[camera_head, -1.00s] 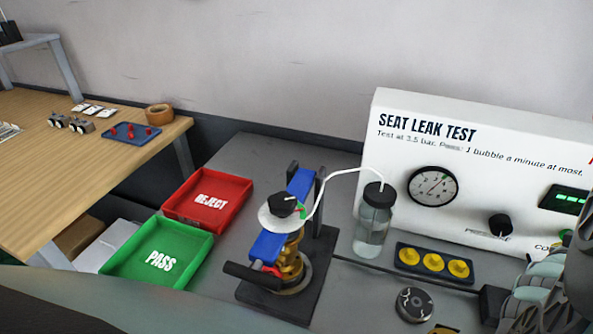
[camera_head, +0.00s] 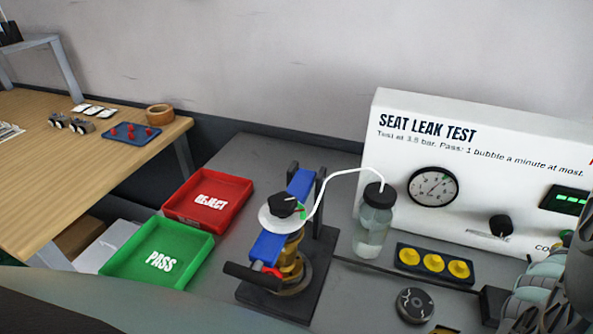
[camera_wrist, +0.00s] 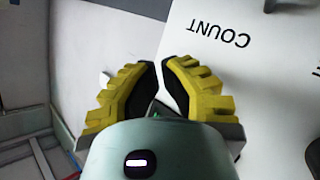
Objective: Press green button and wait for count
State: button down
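The white seat leak test panel (camera_head: 480,135) stands at the right in the head view. A small green spot (camera_head: 567,235), probably the green button, shows at the right edge beside the cut-off count label; my arm hides most of that area. In the wrist view my gripper (camera_wrist: 159,72) has its yellow fingers drawn together with nothing visible between them. The COUNT label (camera_wrist: 221,32) lies on the white panel just beyond and right of the fingertips. The button does not show there, so contact cannot be told. A green-lit display (camera_head: 570,202) is partly visible; its digits are unclear.
A valve in a fixture (camera_head: 290,255) has a white tube running to a water jar (camera_head: 374,222). A gauge (camera_head: 433,187) and black knob (camera_head: 500,225) are on the panel. Yellow parts fill a blue tray (camera_head: 403,256).

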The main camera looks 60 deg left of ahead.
jog(key=shift+w, duration=0.1)
jog(key=shift+w+a, duration=0.2)
jog(key=shift+a, duration=0.05)
jog(key=shift+w+a+b, duration=0.3)
jog(key=shift+w+b, duration=0.1)
jog(key=shift+b, duration=0.15)
dwell(0.6)
jog(key=shift+s, duration=0.1)
jog(key=shift+s+d+p, duration=0.3)
jog(key=shift+s+d, duration=0.3)
jog(key=s+d+p, duration=0.1)
jog(key=s, duration=0.1)
jog(key=s+d, duration=0.2)
jog(key=shift+p, duration=0.4)
dwell(0.3)
